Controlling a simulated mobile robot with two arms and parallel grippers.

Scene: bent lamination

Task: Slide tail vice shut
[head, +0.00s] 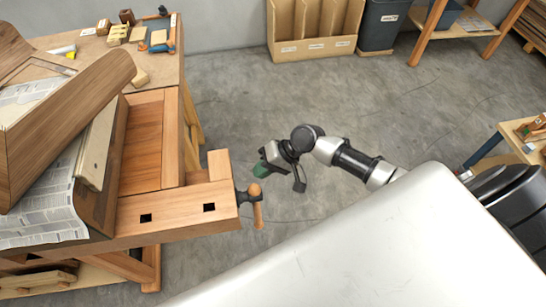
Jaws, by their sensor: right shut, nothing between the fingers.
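The tail vice (180,207) is a pale wooden block at the right end of the workbench, with two square dark holes in its top. An upright end piece (219,166) stands at its back right. A wooden handle (258,214) with a round knob hangs on a dark screw at its right end. My right gripper (261,171), with a green part near its tip, is shut and empty. It is above and slightly right of the handle in the picture, with floor visible between them. My left gripper is out of view.
A bent wooden lamination (65,125) lies on the bench's left over newspaper (45,215). Tools and small blocks sit at the bench's back (155,35). A cardboard divider box (315,30) and a grey bin (382,25) stand at the wall. Floor right of the bench is open.

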